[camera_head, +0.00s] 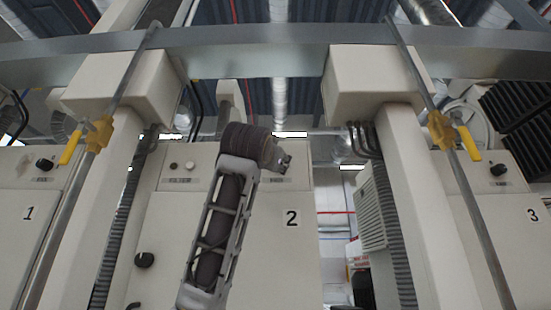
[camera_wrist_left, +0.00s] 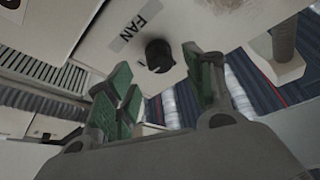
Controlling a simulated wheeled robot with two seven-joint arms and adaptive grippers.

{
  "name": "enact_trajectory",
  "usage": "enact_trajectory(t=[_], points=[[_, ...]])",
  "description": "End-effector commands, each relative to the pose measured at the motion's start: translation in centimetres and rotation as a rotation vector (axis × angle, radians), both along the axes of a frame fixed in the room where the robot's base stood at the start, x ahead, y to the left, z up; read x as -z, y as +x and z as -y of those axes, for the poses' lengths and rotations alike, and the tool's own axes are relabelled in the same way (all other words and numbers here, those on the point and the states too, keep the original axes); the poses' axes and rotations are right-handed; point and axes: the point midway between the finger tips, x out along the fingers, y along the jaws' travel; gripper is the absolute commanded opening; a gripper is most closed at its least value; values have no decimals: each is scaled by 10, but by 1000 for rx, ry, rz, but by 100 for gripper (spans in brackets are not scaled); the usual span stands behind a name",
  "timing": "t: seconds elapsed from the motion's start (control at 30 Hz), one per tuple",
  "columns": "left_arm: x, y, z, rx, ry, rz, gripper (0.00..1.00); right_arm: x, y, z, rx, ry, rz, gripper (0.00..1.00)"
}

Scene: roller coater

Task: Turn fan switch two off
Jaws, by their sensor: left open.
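The fan switch two is a black round knob (camera_wrist_left: 159,55) beside a "FAN" label (camera_wrist_left: 138,25) in the left wrist view. My left gripper (camera_wrist_left: 160,90) is open, with green-padded fingers on either side of the knob in the picture. The knob looks to be just beyond the fingertips, and I cannot tell any contact. In the head view my left arm rises in front of the panel marked 2 (camera_head: 291,218). The wrist covers the fan knob there, and the fingers are not clear. My right gripper is not in view.
Panel 1 (camera_head: 28,213) stands at the left and panel 3 (camera_head: 533,215) at the right, each with a black knob. Yellow-handled valves (camera_head: 72,146) (camera_head: 468,143) on slanted pipes flank panel 2. A metal beam (camera_head: 250,45) crosses above.

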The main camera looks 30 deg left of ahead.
Motion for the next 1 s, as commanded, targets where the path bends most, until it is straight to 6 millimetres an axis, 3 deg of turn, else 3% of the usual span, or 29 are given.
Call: enact_trajectory(t=[0.4, 0.87, 1.0], points=[[-14, 32, -12, 0, 0, -1, 53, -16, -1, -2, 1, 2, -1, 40], [-14, 37, -14, 0, 0, -1, 53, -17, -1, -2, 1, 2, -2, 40], [-14, 37, -14, 0, 0, -1, 37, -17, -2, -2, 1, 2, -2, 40]])
